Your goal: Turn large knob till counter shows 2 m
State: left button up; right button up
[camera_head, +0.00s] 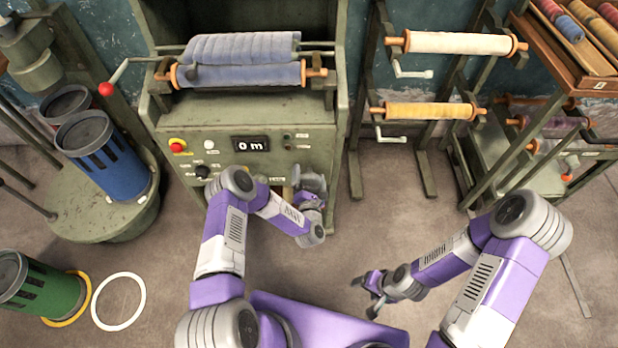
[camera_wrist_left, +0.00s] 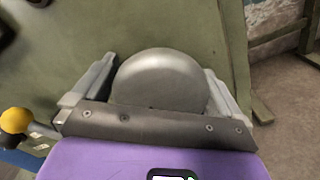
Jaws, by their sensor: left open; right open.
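The counter (camera_head: 252,144) on the green machine's front panel reads "0 m". The large knob (camera_wrist_left: 162,78) is a grey round disc in the left wrist view. It sits between the two fingers of my left gripper (camera_wrist_left: 158,92), one on each side. The fingers are open; I cannot tell whether they touch its rim. In the head view my left gripper (camera_head: 312,192) is at the panel's lower right and largely hides the knob. My right gripper (camera_head: 374,293) is open and empty above the floor, away from the machine.
A red button (camera_head: 177,146) and a small black knob (camera_head: 203,171) are on the panel. A yellow ball handle (camera_wrist_left: 15,120) shows beside my left gripper. A blue cloth roll (camera_head: 240,75) lies above. A blue canister (camera_head: 105,160) stands left; racks with rolls stand right.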

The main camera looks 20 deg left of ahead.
pick_arm(q)
jog(key=shift+c, duration=0.3)
jog(key=c, duration=0.7)
jog(key=shift+m, duration=0.3)
